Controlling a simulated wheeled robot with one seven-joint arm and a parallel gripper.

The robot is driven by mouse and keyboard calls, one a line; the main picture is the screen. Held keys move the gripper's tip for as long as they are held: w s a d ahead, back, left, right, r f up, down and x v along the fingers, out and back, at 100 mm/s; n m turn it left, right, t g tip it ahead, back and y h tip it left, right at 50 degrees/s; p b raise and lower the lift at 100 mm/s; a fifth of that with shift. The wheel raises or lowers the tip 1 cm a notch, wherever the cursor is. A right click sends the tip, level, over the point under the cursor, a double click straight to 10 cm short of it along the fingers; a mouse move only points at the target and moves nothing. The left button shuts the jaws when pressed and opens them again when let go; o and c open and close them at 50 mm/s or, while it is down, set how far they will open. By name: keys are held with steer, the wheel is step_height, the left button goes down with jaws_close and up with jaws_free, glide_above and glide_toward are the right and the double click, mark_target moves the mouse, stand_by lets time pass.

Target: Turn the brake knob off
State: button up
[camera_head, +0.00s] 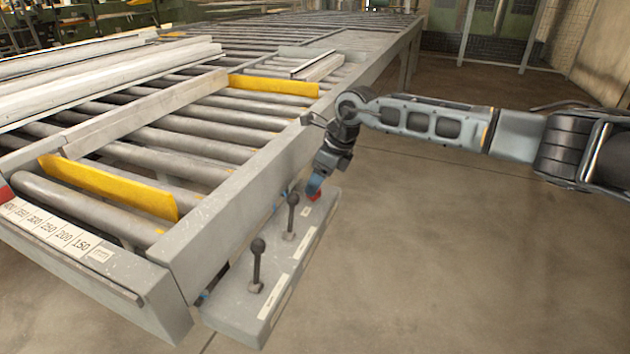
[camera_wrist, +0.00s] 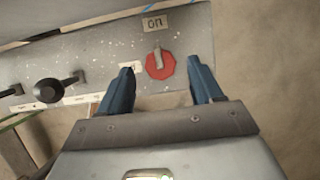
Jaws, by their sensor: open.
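The brake knob (camera_wrist: 160,66) is a red disc with a pale grey raised grip, on a grey panel. A label reading "on" (camera_wrist: 155,22) is just above it in the wrist view. My gripper (camera_wrist: 163,75) is open, its two blue fingers on either side of the knob, with gaps between them and it. The fingers do not visibly touch the knob. In the head view my gripper (camera_head: 314,186) points down at the far end of the panel, and a bit of the red knob (camera_head: 314,196) shows beside it, partly hidden.
Two black ball-topped levers, a near one (camera_head: 257,262) and a farther one (camera_head: 291,213), stand on the same panel (camera_head: 232,318). The roller conveyor with yellow guides (camera_head: 110,188) lies left of it. The floor (camera_head: 450,270) to the right is clear.

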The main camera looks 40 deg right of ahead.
steer(key=shift+x, duration=1)
steer(key=c, duration=1)
